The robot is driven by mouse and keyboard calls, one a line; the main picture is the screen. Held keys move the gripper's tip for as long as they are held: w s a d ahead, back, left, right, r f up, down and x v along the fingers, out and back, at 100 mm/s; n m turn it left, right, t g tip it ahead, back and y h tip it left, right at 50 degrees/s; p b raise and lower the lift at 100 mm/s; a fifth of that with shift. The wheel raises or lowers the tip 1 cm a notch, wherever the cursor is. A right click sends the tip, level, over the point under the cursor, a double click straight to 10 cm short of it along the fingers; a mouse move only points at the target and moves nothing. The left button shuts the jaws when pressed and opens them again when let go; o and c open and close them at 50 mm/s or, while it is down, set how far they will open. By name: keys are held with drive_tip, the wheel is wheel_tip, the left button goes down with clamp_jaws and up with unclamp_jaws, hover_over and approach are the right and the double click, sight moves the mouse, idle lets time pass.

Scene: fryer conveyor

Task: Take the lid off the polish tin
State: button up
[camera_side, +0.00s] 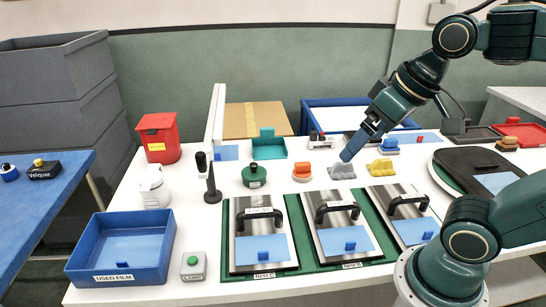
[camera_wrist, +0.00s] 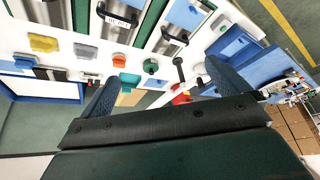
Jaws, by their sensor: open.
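A round green tin (camera_side: 254,177) with a dark knob on top stands upright on the white table, left of the orange block; it looks like the polish tin with its lid on. It also shows in the wrist view (camera_wrist: 151,66), ahead of the gap between my fingers. Its label is too small to read. My gripper (camera_side: 348,156) is up and to the right of the tin, over the area near the grey block, apart from the tin. In the wrist view its two fingers (camera_wrist: 160,74) are spread and nothing is between them.
Orange (camera_side: 302,172), grey (camera_side: 341,171) and yellow (camera_side: 381,169) blocks stand in a row right of the tin. A black upright tool (camera_side: 212,186) stands close on its left. Handled steel plates (camera_side: 262,255) lie in front; a teal tray (camera_side: 268,152) is behind.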

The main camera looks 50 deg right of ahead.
drive_tip(key=w+d+r+m+g, duration=0.1)
drive_tip(key=w+r+m, duration=0.1)
drive_tip(key=w, duration=0.3)
drive_tip(key=w+d+r+m, duration=0.1)
drive_tip(key=w+m, duration=0.1)
drive_tip(key=w, duration=0.4)
drive_tip(key=m+g, duration=0.4)
drive_tip(key=m, duration=0.9)
hover_over(254, 164)
wheel_tip(254, 164, down, 18)
drive_tip(key=shift+w+f, duration=0.15)
drive_tip(key=shift+f, duration=4.35)
drive_tip(key=shift+f, duration=2.6)
